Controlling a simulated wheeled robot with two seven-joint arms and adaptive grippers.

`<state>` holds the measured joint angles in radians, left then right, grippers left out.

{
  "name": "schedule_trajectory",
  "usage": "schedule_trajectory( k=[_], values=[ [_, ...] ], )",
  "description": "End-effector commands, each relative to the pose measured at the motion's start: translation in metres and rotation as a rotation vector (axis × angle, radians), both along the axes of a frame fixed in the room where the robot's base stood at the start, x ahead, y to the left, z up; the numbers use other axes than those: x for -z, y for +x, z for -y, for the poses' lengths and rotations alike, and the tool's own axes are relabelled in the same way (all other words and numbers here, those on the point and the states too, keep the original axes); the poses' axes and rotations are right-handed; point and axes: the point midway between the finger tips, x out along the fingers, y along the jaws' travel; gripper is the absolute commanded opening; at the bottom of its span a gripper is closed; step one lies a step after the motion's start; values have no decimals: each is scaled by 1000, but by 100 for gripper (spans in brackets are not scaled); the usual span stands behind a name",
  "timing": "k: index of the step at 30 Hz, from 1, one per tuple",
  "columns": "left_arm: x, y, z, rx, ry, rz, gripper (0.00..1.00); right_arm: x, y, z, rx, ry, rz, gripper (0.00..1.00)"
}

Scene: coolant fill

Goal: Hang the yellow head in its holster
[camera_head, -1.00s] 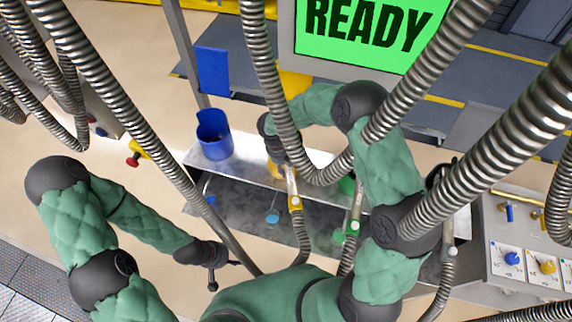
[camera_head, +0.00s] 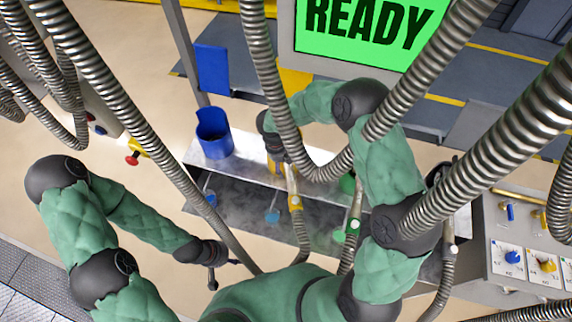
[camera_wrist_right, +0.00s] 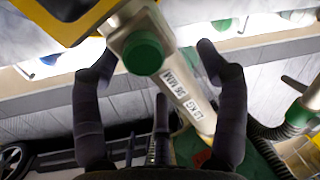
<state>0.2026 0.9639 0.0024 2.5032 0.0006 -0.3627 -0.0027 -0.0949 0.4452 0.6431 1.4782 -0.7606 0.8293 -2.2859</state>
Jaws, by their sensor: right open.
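The yellow head shows in the head view as a pale nozzle body with a yellow collar (camera_head: 294,203) at its hose end. Its upper part is at the shelf, partly hidden by my right gripper (camera_head: 277,157). In the right wrist view, a pale labelled body (camera_wrist_right: 185,88) with a green round cap lies between the fingers of my right gripper (camera_wrist_right: 152,60), which are open with gaps on both sides. A yellow part (camera_wrist_right: 72,20), possibly the holster, is at the upper left there. My left gripper (camera_head: 219,268) is low and away from the shelf; its jaw state is unclear.
A blue container (camera_head: 214,133) stands at the left of the metal shelf (camera_head: 246,162). A green-collared nozzle (camera_head: 353,228) is right of the yellow one. Several metal hoses cross the view. A control panel (camera_head: 515,240) with knobs is at the right. A screen (camera_head: 370,27) reads READY.

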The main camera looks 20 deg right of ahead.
Motion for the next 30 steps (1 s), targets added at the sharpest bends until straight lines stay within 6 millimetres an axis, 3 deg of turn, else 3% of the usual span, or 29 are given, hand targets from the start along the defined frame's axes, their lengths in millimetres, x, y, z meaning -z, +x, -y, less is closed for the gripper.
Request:
schedule_trajectory(
  k=[9,15,21,30],
  values=[
    [0,0,0,0,0,0,52,-62,4,-12,-1,1,7,74],
    [0,0,0,0,0,0,52,-92,4,-18,-1,1,5,74],
    [0,0,0,0,0,0,52,-105,4,-20,-3,1,3,74],
    [0,0,0,0,0,0,52,-107,4,-20,-2,1,3,74]
  ],
)
